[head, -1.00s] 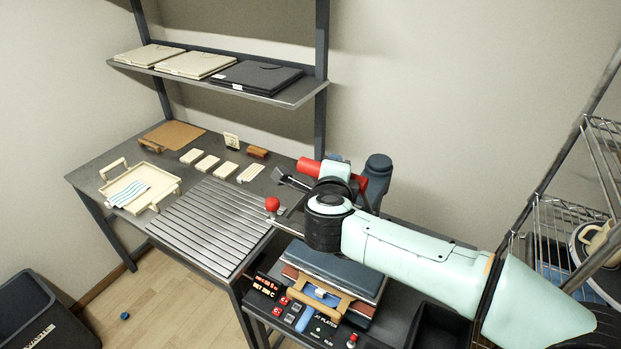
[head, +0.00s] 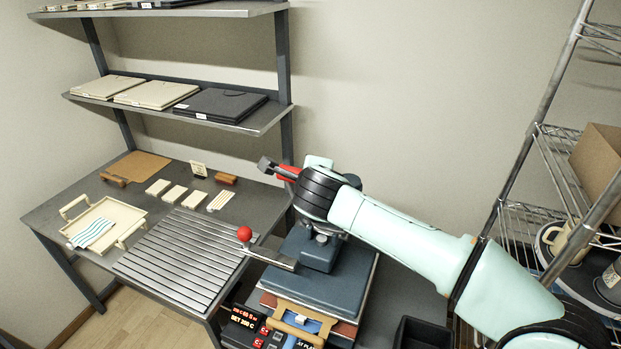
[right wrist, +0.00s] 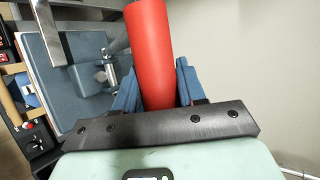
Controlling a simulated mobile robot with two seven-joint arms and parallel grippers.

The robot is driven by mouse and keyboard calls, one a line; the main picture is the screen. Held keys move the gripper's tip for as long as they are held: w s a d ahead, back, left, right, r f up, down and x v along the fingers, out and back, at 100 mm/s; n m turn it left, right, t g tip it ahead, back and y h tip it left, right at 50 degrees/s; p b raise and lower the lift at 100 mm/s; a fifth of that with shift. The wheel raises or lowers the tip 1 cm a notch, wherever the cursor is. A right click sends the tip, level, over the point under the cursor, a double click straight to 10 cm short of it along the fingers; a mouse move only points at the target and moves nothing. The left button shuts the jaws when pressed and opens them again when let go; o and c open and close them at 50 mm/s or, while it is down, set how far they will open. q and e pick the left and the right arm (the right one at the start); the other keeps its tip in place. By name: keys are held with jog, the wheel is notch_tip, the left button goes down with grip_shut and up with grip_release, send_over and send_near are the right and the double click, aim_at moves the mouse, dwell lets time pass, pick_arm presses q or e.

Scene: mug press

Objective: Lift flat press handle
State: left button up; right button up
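The flat press (head: 318,278) stands on the table at lower centre in the head view, with a blue-grey top plate and a post. Its red handle (head: 287,172) shows beside my black wrist, left of the pale green arm. In the right wrist view the red handle (right wrist: 150,45) runs between the two blue fingers of my right gripper (right wrist: 157,80), which close against both its sides. The fingertips are largely hidden in the head view. My left gripper is in neither view.
A red ball knob on a metal arm (head: 245,233) sits left of the press, beside the slatted rack (head: 180,258). A cream tray (head: 135,218) lies at left. Shelves (head: 210,120) rise behind; a wire rack (head: 540,215) stands at right.

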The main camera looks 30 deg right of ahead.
jog(key=o, duration=0.3)
jog(key=shift+f, duration=0.45)
jog(key=shift+d+r, duration=0.1)
jog(key=shift+r, duration=0.2)
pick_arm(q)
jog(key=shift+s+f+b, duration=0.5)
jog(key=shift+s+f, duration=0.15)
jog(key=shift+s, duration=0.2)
pick_arm(e)
jog(key=v, duration=1.3)
jog(key=shift+s, duration=0.15)
